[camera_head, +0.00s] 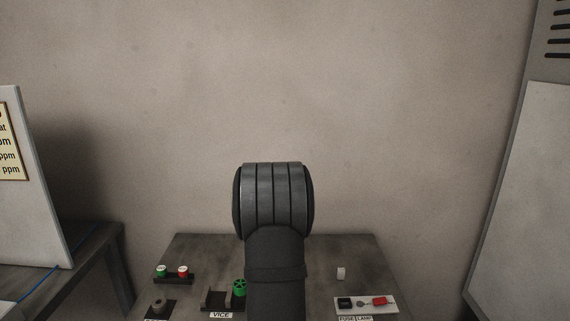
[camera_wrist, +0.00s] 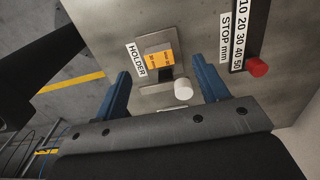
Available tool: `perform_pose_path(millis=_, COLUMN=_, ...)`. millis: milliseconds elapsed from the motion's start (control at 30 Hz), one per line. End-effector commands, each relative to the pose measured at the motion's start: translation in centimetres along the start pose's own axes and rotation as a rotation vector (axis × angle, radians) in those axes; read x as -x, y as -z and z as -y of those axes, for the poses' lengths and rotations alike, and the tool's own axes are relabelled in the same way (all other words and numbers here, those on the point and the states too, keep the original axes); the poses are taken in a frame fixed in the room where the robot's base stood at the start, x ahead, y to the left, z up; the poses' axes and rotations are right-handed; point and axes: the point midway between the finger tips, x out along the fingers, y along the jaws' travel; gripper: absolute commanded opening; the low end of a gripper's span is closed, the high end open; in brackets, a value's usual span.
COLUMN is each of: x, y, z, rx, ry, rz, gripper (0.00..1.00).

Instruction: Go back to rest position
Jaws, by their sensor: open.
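My gripper (camera_wrist: 161,66) shows in the wrist view with its two blue fingers spread apart. Nothing is held between the fingers. Beyond the fingertips, an orange and grey block (camera_wrist: 158,57) sits beside a HOLDER label (camera_wrist: 136,60) on a grey surface. A white round piece (camera_wrist: 183,89) shows just below that block, between the fingers; I cannot tell its distance from them. In the head view, my arm stands upright at the middle and the gripper is hidden.
A STOP mm scale (camera_wrist: 238,40) with a red knob (camera_wrist: 257,67) is at the wrist view's right.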

Motion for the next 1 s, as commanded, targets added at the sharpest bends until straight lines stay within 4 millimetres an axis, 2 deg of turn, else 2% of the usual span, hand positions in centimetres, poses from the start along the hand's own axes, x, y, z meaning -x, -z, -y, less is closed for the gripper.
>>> perform_pose_path(millis=33, x=0.0, y=-1.2, z=0.3, rx=0.004, ry=0.001, rz=0.0, gripper=0.67)
perform_pose_path(millis=467, x=-0.1, y=-9.7, z=1.6, rx=0.003, ry=0.001, rz=0.0, gripper=0.67)
perform_pose_path(millis=967, x=-0.3, y=-19.7, z=1.3, rx=0.003, ry=0.001, rz=0.0, gripper=0.67)
perform_pose_path(millis=1000, x=-0.8, y=-19.9, z=1.2, rx=0.0, ry=-0.002, rz=-0.002, gripper=0.67)
